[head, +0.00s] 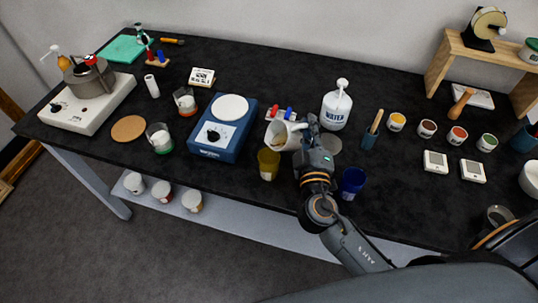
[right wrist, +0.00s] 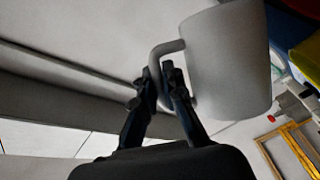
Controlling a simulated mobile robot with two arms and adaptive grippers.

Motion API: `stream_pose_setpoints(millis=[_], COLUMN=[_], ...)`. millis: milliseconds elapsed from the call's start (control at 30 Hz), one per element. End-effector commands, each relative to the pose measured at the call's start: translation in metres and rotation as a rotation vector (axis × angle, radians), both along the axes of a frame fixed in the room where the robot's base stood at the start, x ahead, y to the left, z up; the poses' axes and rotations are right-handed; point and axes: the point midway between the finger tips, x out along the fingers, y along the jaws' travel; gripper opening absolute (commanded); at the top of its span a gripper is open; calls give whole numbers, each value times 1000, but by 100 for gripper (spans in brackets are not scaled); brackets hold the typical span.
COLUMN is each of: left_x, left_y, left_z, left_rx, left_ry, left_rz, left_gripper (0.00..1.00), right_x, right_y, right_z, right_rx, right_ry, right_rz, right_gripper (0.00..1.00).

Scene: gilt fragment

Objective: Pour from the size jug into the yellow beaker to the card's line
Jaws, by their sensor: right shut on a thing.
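The white size jug (head: 285,132) is held above the bench at its middle. Its mouth leans left, close to the yellow beaker, with something tan showing inside. My right gripper (head: 305,128) is shut on the jug's handle; the right wrist view shows the fingers (right wrist: 163,85) around the handle beside the grey-looking jug (right wrist: 228,65). The yellow beaker (head: 268,166) stands upright, just in front of and left of the jug. Its level and any stream cannot be made out. A small white card (head: 202,77) with dark marks is farther back; its line is unreadable. My left gripper is out of view.
A blue hotplate (head: 222,140) stands left of the beaker. A blue cup (head: 352,182) is right of my right gripper, near the front edge. A white water bottle (head: 337,106) and a small red-and-blue rack (head: 274,112) are behind. The bench's front edge is close.

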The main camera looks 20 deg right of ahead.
Motion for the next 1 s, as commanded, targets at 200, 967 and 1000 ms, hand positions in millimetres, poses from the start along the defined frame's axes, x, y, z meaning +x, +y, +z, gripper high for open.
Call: stream_pose_setpoints(millis=[200, 967, 1000], left_x=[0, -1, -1], left_y=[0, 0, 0], left_z=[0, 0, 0], left_rx=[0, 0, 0], left_ry=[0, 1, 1], left_rz=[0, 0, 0], left_gripper=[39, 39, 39], right_x=[0, -1, -1], right_y=[1, 7, 8], right_z=[3, 8, 8], right_rx=[-21, -112, -117], right_ry=[-7, -29, -32], right_rz=[-1, -3, -4], right_gripper=[0, 0, 0])
